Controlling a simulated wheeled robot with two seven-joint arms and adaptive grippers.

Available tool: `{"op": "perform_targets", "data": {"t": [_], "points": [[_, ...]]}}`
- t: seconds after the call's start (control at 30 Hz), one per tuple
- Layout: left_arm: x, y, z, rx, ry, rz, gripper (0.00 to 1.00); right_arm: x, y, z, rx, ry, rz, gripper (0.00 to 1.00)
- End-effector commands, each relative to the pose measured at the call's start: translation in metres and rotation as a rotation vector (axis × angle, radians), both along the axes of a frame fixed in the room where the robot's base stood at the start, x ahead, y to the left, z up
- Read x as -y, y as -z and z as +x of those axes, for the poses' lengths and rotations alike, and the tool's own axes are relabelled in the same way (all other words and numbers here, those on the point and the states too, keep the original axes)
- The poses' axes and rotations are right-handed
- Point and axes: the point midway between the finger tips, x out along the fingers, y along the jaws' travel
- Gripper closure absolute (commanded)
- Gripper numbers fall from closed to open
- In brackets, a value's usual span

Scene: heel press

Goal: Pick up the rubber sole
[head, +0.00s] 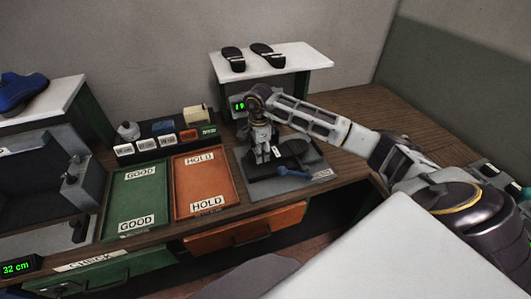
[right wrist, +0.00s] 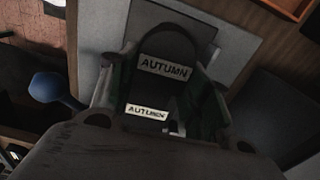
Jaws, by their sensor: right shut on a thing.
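My right gripper (head: 264,154) points down over a grey mat (head: 262,188) on the bench. In the right wrist view the gripper (right wrist: 160,88) has its fingers on either side of a dark rubber sole (right wrist: 150,88). It is shut on this sole. In the head view the held sole is mostly hidden by the gripper. Another dark, flat piece (head: 297,147) shows just right of the gripper. My left gripper is not in view.
A blue-handled tool (head: 293,172) lies at the mat's front. A green GOOD tray (head: 112,205) and an orange HOLD tray (head: 181,190) lie to the left. Two black sandal-like soles (head: 233,58) (head: 267,55) rest on the white shelf (head: 305,58) above. A blue shoe (head: 20,90) stands far left.

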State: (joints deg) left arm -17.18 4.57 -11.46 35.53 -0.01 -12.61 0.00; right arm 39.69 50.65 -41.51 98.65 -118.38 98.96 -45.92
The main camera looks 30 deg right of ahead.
Motion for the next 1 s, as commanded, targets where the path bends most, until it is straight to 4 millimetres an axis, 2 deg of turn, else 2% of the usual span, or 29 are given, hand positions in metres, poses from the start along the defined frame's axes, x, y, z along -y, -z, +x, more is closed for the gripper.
{"op": "perform_targets", "data": {"t": [0.6, 0.8, 1.0], "points": [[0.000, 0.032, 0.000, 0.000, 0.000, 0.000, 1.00, -0.108, 0.001, 0.026, 0.002, -0.002, 0.000, 0.85], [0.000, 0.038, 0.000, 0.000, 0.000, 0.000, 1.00, -0.133, 0.001, 0.033, 0.001, -0.001, 0.000, 0.85], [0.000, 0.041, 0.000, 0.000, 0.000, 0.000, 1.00, -0.147, 0.000, 0.036, 0.001, 0.000, 0.000, 0.85]]}}
